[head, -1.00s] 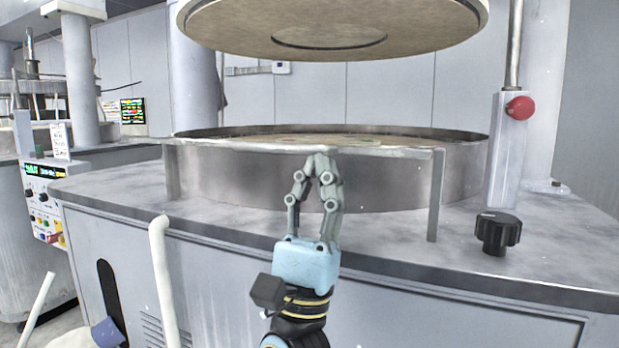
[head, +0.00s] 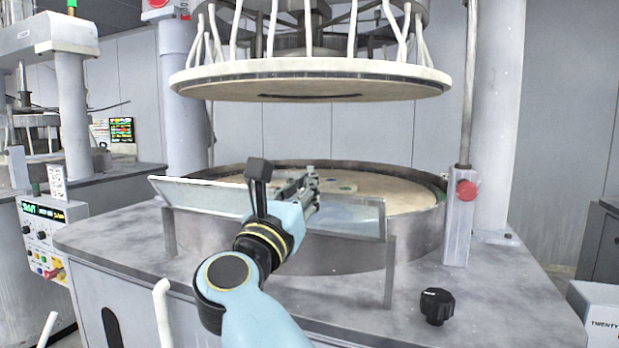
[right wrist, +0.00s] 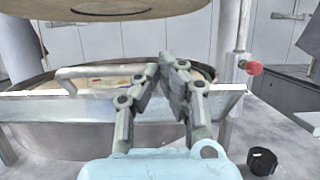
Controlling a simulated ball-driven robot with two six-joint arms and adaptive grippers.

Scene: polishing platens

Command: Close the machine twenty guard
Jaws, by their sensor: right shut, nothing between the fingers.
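The guard (head: 352,217) is a clear, pale-framed panel on metal posts in front of the round platen basin (head: 420,222). In the head view it looks tilted, its face partly hidden by my right arm. The right wrist view shows its pale edge (right wrist: 232,88) and a bar handle (right wrist: 100,72) standing above that edge. My right gripper (head: 312,180) is shut and empty, with its fingers over the panel. In the right wrist view the fingertips (right wrist: 172,64) are just right of the handle; I cannot tell whether they touch it. My left gripper is out of view.
A raised round upper plate (head: 310,82) hangs above the basin. A black knob (head: 436,306) and a red button (head: 467,190) are at the right. A box marked TWENTY (head: 597,310) stands at lower right. Another machine's control panel (head: 42,235) is at left. The front counter is mostly clear.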

